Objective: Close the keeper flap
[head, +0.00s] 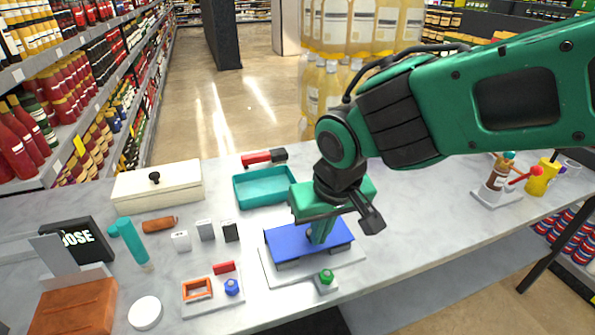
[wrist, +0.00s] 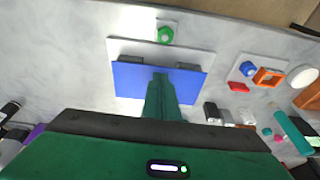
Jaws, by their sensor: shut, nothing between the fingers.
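A blue plate (head: 285,241), which looks like the keeper flap, sits over dark grey blocks on a white base (head: 270,275). It also shows in the wrist view (wrist: 130,80), with the blocks showing past one edge. A green knob (head: 326,276) stands on a small grey mount at the base's front edge; it is also in the wrist view (wrist: 165,35). My gripper (head: 317,239) points down with its fingers together and empty, at the middle of the blue plate. It covers part of the plate, and I cannot tell whether it touches. The plate's exact tilt is unclear.
A teal tray (head: 240,192) and a red-handled tool (head: 262,157) lie behind. A panel with an orange frame (head: 186,291) and blue knob (head: 232,287) is at the left, near small blocks and a teal cylinder (head: 133,242). The tabletop right of the base is clear.

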